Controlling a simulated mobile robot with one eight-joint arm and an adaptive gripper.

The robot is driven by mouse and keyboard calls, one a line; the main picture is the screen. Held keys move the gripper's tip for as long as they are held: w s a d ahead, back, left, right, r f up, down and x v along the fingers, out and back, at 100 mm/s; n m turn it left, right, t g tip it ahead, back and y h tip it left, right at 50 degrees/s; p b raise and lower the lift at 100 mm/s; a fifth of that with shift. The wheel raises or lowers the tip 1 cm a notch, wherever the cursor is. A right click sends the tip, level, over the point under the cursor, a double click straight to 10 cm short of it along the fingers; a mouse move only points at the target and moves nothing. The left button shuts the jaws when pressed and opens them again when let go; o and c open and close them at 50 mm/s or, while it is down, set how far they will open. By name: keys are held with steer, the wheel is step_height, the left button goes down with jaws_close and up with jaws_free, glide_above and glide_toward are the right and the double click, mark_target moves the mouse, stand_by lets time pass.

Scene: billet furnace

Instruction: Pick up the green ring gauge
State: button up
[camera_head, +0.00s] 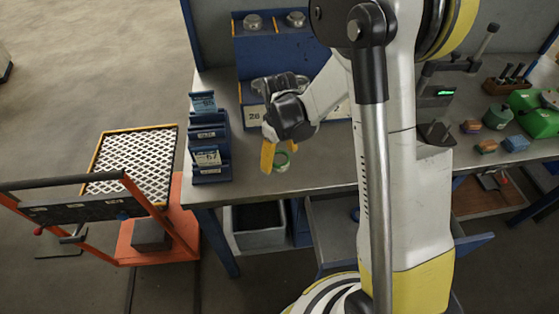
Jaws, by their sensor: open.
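The green ring gauge (282,162) sits on the grey workbench (330,168) near its front left part. It is a small ring, and its left side is partly hidden behind a yellow finger. My gripper (279,157) hangs over the bench with its yellow fingers pointing down, one on the left of the ring and one towards its right. The fingers are open. I cannot tell whether they touch the ring.
A blue card rack (210,142) stands left of my gripper. A blue box (283,50) with metal knobs is behind it. An orange cart (165,235) stands left of the bench. Blocks (515,143) and a green machine (540,115) are on the right.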

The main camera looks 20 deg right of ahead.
steer(key=c, duration=1.5)
steer(key=shift+o, duration=0.2)
steer(key=shift+r, duration=0.1)
